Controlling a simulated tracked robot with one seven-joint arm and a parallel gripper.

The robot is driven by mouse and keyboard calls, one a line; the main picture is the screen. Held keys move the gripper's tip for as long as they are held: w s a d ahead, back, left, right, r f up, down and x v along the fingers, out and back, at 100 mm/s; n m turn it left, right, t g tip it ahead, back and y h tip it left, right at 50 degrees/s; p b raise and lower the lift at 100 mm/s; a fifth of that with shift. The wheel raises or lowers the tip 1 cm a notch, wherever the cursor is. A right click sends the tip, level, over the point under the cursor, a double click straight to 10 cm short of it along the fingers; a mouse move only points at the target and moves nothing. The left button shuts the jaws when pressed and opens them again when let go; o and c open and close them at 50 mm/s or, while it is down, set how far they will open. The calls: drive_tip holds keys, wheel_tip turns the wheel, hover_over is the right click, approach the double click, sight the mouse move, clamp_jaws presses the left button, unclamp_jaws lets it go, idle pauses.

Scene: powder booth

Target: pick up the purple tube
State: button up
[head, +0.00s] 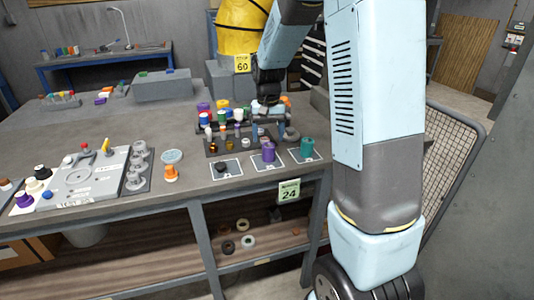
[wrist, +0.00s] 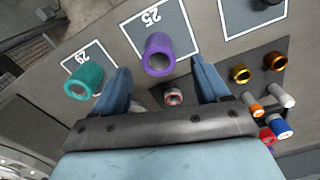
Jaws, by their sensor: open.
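The purple tube (head: 268,152) stands upright on a white-framed square near the front edge of the bench. In the wrist view the purple tube (wrist: 158,55) stands on the square marked 25, with its open top toward the camera. My gripper (wrist: 160,78) is open and empty, with its two blue fingers apart. In that picture the tube shows between and just beyond the fingertips, not touching either one.
A teal tube (wrist: 84,80) stands on the neighbouring square, close to one finger; it also shows in the head view (head: 307,148). A dark tray (wrist: 262,68) with several coloured pieces lies on the other side. A dark knob (head: 221,165) sits on another square.

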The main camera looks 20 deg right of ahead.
sight(269, 150)
drive_tip(key=shift+s+f, duration=0.1)
drive_tip(key=shift+f, duration=3.1)
drive_tip(key=c, duration=1.2)
drive_tip(key=shift+r, duration=0.1)
